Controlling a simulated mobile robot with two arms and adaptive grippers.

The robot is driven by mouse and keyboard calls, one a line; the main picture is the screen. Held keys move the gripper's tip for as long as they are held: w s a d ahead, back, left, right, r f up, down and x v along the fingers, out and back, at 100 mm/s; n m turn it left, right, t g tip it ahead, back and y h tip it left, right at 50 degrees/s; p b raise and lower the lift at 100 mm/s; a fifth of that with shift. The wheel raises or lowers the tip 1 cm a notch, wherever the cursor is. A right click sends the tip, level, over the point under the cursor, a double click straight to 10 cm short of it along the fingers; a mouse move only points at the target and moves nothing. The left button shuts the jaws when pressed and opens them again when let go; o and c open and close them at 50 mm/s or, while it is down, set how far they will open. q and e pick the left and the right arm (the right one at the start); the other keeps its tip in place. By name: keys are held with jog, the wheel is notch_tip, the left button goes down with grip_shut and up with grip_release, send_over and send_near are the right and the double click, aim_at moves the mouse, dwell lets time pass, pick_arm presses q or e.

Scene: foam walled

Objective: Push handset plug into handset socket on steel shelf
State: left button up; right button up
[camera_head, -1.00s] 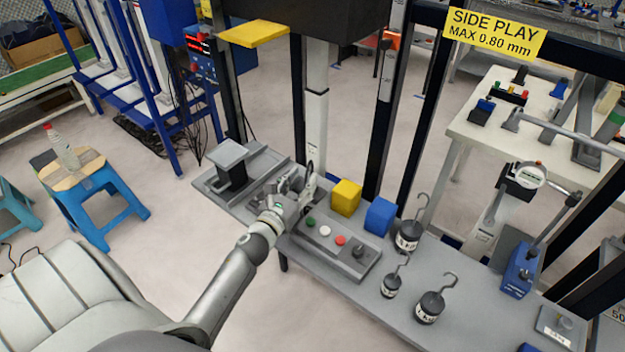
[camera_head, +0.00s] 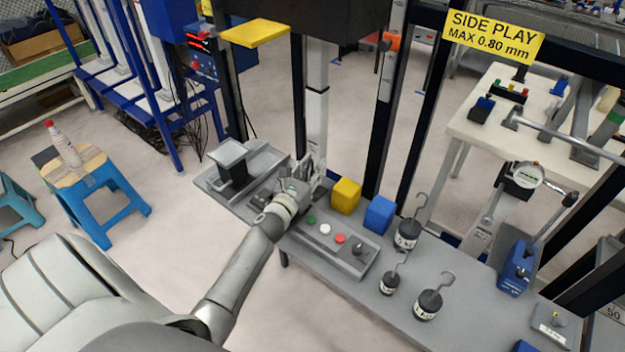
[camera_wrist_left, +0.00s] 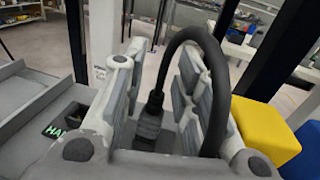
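The black plug (camera_wrist_left: 149,122) shows in the left wrist view, upright between the two fingers of my left gripper (camera_wrist_left: 160,75). The fingers stand apart, one on each side of the plug; whether both pads press on it is unclear. Its thick black cable (camera_wrist_left: 203,45) rises from the plug and loops over the right finger. A black label with green letters starting "HA" (camera_wrist_left: 58,129) lies left of the gripper, partly hidden by it. In the head view my left gripper (camera_head: 309,178) is low over the grey shelf (camera_head: 405,325); plug and socket are hidden there. My right gripper is out of view.
A yellow block (camera_head: 346,196) and a blue block (camera_head: 379,215) stand right of the gripper. A panel with coloured buttons (camera_head: 312,244) is in front. Several hooked weights (camera_head: 428,306) stand further right. A grey stand (camera_head: 231,158) is at the left end. Dark posts rise behind.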

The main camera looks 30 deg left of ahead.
pick_arm(q)
grip_shut()
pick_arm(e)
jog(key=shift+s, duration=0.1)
pick_arm(q)
jog(key=shift+r, duration=0.15)
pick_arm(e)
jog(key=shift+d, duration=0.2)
